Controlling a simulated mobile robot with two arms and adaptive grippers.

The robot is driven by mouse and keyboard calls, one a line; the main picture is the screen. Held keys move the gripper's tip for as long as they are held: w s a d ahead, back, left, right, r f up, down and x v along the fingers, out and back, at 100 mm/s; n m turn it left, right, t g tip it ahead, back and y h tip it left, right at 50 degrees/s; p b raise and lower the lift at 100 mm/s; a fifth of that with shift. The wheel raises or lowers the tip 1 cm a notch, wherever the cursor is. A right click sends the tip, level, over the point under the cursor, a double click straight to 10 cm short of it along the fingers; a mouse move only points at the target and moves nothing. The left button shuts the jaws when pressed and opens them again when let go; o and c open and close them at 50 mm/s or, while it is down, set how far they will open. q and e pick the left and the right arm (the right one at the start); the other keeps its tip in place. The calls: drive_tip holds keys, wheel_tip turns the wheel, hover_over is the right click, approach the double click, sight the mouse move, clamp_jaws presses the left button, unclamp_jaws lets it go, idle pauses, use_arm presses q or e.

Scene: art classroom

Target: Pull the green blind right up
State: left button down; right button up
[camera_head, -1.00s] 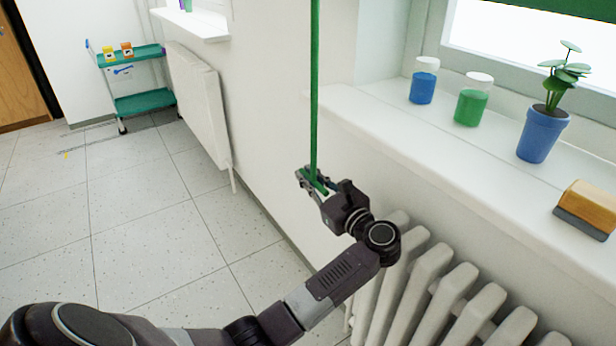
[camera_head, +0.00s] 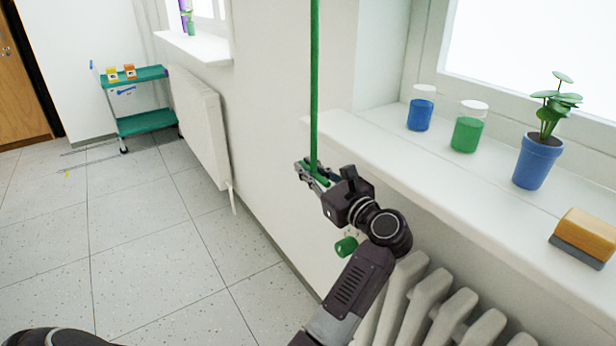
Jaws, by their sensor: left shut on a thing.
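A green cord (camera_head: 315,80) hangs straight down in front of the wall, left of the window. My left gripper (camera_head: 311,172) is shut on the cord, below the sill's height at its near corner. The green blind itself is out of view; the part of the window pane (camera_head: 545,40) that shows is uncovered. My right gripper is not in view.
The white sill (camera_head: 400,160) holds a blue jar (camera_head: 420,112), a green jar (camera_head: 468,130), a potted plant (camera_head: 534,160) and an eraser (camera_head: 585,235). A radiator (camera_head: 425,300) and green knob (camera_head: 346,246) are below. A teal trolley (camera_head: 140,122) stands back left.

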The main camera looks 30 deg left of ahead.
use_arm(q)
drive_tip(key=shift+r, duration=0.15)
drive_tip(key=c, duration=2)
unclamp_jaws()
drive_tip(key=shift+o, duration=0.2)
